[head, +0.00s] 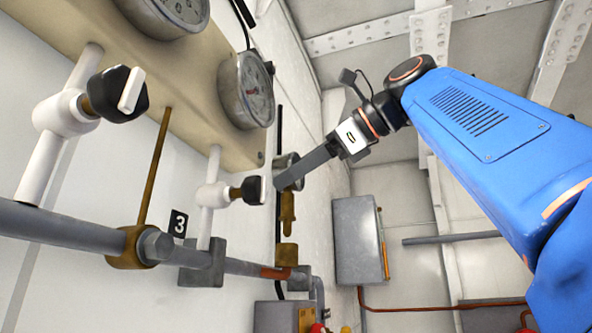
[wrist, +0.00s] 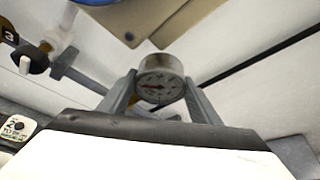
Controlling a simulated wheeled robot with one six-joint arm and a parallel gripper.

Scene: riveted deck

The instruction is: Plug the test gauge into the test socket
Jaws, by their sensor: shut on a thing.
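The test gauge (head: 287,160) is a small round grey dial with a brass stem that points down. My gripper (head: 290,178) is shut on it from the right. In the wrist view, my gripper (wrist: 160,78) has a finger on each side of the gauge (wrist: 160,86), and its white face and red needle show. A brass fitting (head: 287,254), which looks like the test socket, stands on the pipe end below the stem. A small gap seems to lie between stem and fitting; their depth alignment is unclear. The fitting cannot be made out in the wrist view.
A grey pipe (head: 80,228) runs along the wall, with valves with black knobs (head: 118,94) left of my gripper. A beige panel (head: 120,60) carries larger gauges (head: 246,90). A grey box (head: 358,240) hangs at right. Another box (head: 277,316) sits below the fitting.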

